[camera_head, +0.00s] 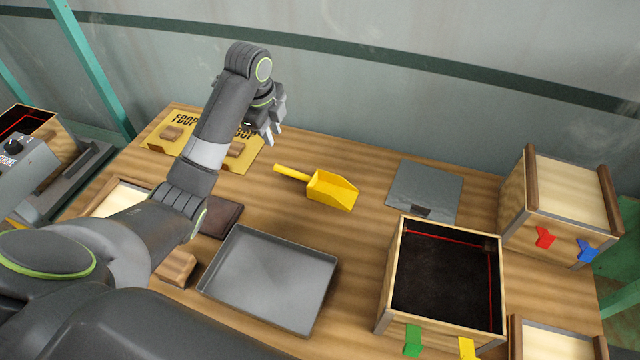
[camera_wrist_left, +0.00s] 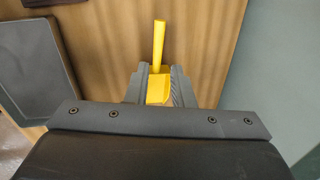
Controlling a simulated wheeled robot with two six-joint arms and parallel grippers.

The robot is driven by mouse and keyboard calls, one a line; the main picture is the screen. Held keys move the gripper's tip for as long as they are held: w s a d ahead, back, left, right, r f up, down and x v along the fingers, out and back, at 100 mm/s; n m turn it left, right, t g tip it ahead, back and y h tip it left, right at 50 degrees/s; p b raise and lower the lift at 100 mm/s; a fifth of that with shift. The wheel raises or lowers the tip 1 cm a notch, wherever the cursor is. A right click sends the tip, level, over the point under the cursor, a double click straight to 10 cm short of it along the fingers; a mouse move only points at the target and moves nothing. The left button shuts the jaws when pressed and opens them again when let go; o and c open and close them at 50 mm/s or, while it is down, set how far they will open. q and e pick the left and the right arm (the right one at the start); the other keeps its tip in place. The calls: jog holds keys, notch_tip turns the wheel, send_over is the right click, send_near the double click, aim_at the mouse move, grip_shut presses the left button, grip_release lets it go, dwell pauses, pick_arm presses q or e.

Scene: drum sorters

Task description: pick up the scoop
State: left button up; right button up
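The yellow scoop (camera_head: 331,190) lies on the wooden table in the head view, its handle pointing left and slightly back. My left gripper (camera_head: 271,130) is above the table, behind and left of the handle, apart from the scoop. In the left wrist view the scoop (camera_wrist_left: 158,88) shows beyond and between the two spread fingers (camera_wrist_left: 161,75), its handle pointing up the picture. The lower part of the scoop is hidden there by the gripper body. The left gripper is open and empty. My right gripper is not in view.
A grey tray (camera_head: 270,280) lies in front of the scoop. A flat grey plate (camera_head: 424,188) lies to its right, near an open box of dark material (camera_head: 392,285). A yellow lettered board (camera_head: 250,157) lies behind left. The table around the scoop is clear.

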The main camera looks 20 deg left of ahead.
pick_arm(q)
jog(key=b, duration=0.5)
send_near(286, 170)
jog(key=f, duration=0.3)
jog(key=w+f, duration=0.1)
jog(key=f, duration=0.1)
jog(key=shift+w+a+f+p, duration=0.1)
jog(key=shift+a+p, duration=0.2)
jog(key=shift+a, duration=0.1)
jog(key=f, duration=0.4)
jog(key=shift+w+d+f, duration=0.25)
jog(key=shift+w+d, duration=0.1)
jog(key=shift+d, duration=0.05)
jog(key=shift+w+f, duration=0.15)
jog(key=shift+f, duration=0.4)
grip_shut()
